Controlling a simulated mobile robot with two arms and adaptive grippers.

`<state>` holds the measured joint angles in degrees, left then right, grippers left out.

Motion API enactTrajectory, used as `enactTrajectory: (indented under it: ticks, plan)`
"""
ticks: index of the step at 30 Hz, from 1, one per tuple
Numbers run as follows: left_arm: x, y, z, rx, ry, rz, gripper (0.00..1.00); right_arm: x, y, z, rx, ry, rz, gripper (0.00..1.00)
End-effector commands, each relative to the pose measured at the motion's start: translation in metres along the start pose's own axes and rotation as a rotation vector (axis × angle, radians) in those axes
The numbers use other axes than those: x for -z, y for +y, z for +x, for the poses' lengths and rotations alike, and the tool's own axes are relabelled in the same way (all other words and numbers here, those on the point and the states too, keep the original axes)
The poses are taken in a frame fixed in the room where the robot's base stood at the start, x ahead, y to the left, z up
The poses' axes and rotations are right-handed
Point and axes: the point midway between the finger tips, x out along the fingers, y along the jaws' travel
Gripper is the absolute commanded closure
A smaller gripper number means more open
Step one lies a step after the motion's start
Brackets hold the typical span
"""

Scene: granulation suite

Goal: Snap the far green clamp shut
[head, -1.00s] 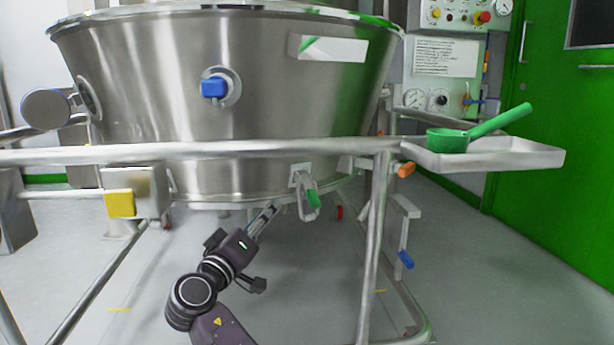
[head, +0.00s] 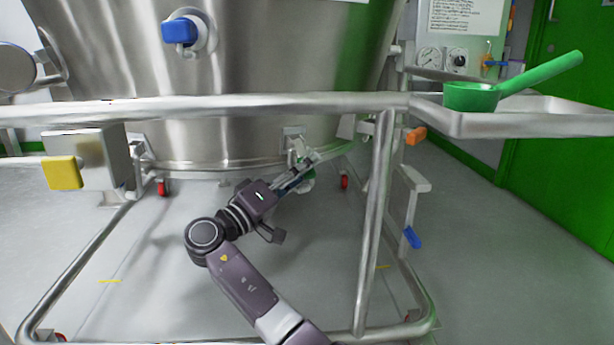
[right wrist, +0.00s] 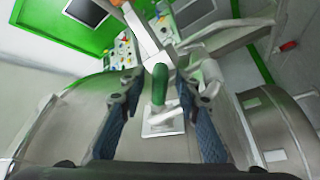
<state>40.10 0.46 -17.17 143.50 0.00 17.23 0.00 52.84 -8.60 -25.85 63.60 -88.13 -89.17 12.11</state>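The green clamp sits on the lower rim of the steel bowl (head: 200,100). In the head view its green handle (head: 308,183) is mostly hidden behind my right gripper (head: 306,170). In the right wrist view the green handle (right wrist: 160,84) stands between my two open fingers (right wrist: 158,92), in front of its metal plate (right wrist: 163,122). The fingers show gaps on both sides of the handle, though the right one is close to the clamp's metal parts. Whether the clamp is latched cannot be told. My left gripper is not in view.
A steel rail (head: 230,105) crosses above my right arm, and an upright post (head: 375,220) stands to its right. A tray (head: 535,122) with a green scoop (head: 475,96) is at right. An orange handle (head: 416,136) and a blue handle (head: 412,237) are near the post.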

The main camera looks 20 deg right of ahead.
Motion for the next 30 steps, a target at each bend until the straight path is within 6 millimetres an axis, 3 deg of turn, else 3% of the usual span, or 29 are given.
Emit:
enactTrajectory:
  ticks: [9,18,30]
  plan:
    - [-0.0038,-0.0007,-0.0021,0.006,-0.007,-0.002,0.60,0.0002,0.0003,0.0041,0.002,0.000,0.000,0.70]
    - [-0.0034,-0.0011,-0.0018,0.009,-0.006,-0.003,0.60,0.0002,0.0001,0.0039,0.002,0.000,0.000,1.00]
    - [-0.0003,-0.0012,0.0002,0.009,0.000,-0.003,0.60,0.0004,0.0005,0.0038,0.003,0.000,-0.002,1.00]
